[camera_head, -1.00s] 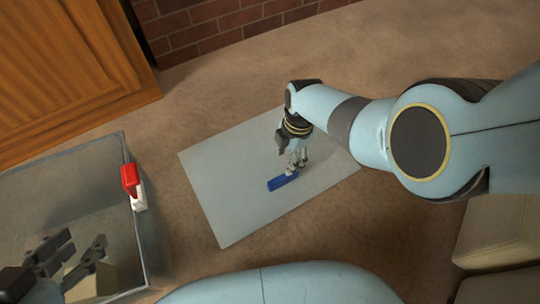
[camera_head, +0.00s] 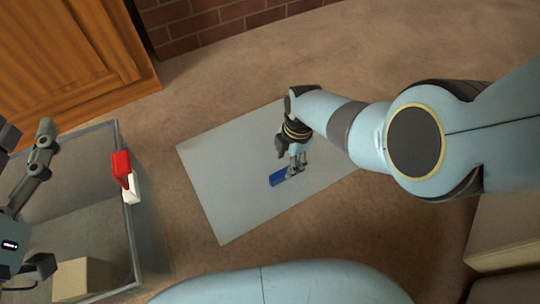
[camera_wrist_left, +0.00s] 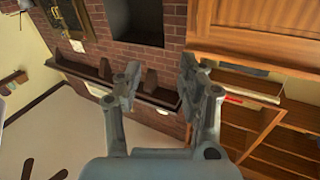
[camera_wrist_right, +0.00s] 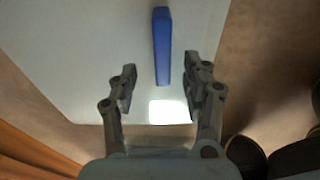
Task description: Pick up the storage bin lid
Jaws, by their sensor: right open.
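The storage bin lid (camera_head: 225,160) is a flat light-grey panel on the brown floor, with a blue bar handle (camera_head: 279,178) on it. My right gripper (camera_head: 297,165) hangs over the lid at the handle's right end. In the right wrist view the gripper (camera_wrist_right: 160,85) has its fingers apart, with the blue handle (camera_wrist_right: 162,45) lined up between and beyond them; nothing is held. My left gripper (camera_head: 27,135) is at the far left of the head view, above the bin. The left wrist view shows its fingers (camera_wrist_left: 158,80) apart and empty.
An open grey bin (camera_head: 128,225) with a red and white piece (camera_head: 122,170) on its rim stands at lower left, a tan block (camera_head: 82,278) inside. A wooden cabinet (camera_head: 70,60) and brick wall (camera_head: 215,25) stand behind.

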